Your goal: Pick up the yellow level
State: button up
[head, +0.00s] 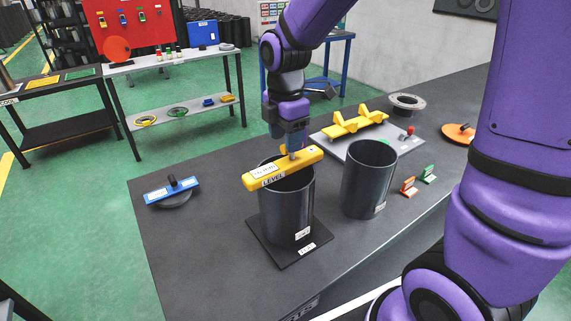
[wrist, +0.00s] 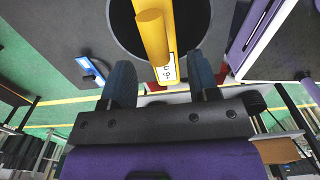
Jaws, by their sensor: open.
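The yellow level (head: 283,168), a bar with white labels, lies across the open top of the left dark cylinder (head: 287,212). A small upright grip stands at its middle. The level also shows in the wrist view (wrist: 168,22), over the cylinder's round mouth. My gripper (head: 291,143) is directly above the middle of the level, pointing down. In the wrist view its two dark fingers (wrist: 163,72) are apart, one on each side of the yellow part. I cannot tell whether either finger touches it.
A second dark cylinder (head: 368,178) stands close on the right. A blue level (head: 172,190) rests on a disc at the table's left. Behind are a yellow V-block stand (head: 354,123) on a grey plate and a flanged ring (head: 407,103). Red (head: 408,187) and green (head: 428,174) pieces stand right.

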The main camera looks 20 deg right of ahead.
aim_at(285, 159)
jog(key=shift+w+f, duration=0.1)
jog(key=shift+f, duration=1.6)
grip_shut()
jog(key=shift+r, duration=0.15)
